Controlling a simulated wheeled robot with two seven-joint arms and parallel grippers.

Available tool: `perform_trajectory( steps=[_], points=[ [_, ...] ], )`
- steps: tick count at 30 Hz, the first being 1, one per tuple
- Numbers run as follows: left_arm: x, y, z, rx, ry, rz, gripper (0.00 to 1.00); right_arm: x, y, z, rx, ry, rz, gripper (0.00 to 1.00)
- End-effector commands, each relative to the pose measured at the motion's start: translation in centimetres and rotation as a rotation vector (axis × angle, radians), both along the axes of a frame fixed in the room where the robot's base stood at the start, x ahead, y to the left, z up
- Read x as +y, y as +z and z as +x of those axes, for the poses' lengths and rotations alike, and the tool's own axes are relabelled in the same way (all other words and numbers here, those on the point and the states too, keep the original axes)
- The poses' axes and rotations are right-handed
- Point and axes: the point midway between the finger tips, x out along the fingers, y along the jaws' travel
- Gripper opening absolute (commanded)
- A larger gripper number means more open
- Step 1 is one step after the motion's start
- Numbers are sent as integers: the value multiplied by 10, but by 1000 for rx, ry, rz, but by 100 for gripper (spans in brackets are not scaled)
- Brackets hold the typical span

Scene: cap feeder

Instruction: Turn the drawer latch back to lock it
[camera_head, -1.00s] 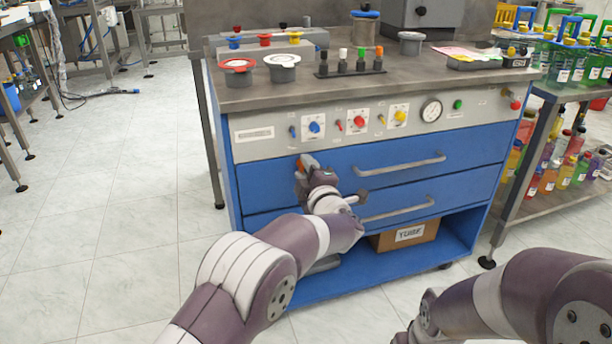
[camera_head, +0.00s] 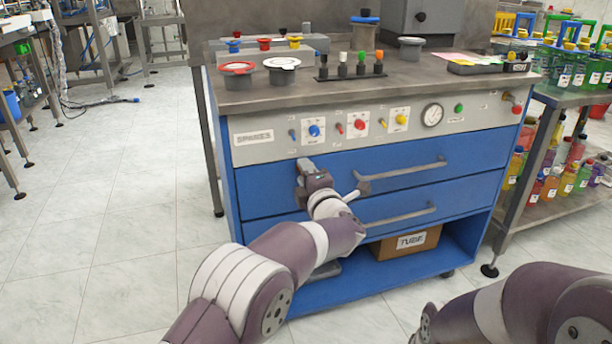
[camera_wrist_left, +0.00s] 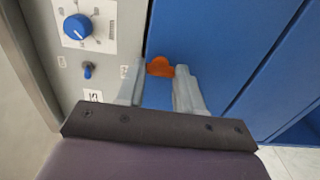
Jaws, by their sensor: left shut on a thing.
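The orange drawer latch (camera_wrist_left: 160,67) sits on the blue upper drawer front near its top edge, between the fingertips in the left wrist view. My left gripper (camera_wrist_left: 161,74) is shut on it. In the head view my left gripper (camera_head: 306,168) is at the upper left part of the upper drawer (camera_head: 400,165), just under the control panel, and it hides the latch. The upper drawer appears closed. My right arm is at the lower right, with its gripper out of view.
The grey control panel (camera_head: 262,138) with knobs runs above the drawers. Bar handles (camera_head: 405,170) stick out of the drawers to the right of my left wrist. A cardboard box (camera_head: 408,243) stands on the shelf below. Jars and caps stand on the worktop.

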Motion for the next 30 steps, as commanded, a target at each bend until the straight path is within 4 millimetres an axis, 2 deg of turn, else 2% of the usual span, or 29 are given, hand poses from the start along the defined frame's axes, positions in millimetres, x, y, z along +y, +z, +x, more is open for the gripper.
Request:
perform_trajectory(
  steps=[4,5,6,7,17,20,27,30],
  points=[
    [0,-1,0,2,0,-1,6,0,0,0,0,0,0,43],
    [0,-1,0,2,0,-1,43,0,0,0,0,0,0,43],
    [0,-1,0,2,0,-1,56,0,0,0,0,0,0,43],
    [0,-1,0,1,0,0,62,0,0,0,0,0,0,43],
    [-2,1,-4,1,0,1,62,0,3,0,0,0,0,43],
    [-8,5,-21,2,-3,1,62,0,12,0,0,0,0,43],
    [-28,5,-83,3,-4,2,62,0,38,0,0,0,0,43],
    [-34,4,-103,2,-3,2,62,0,44,0,0,0,0,43]
  ],
)
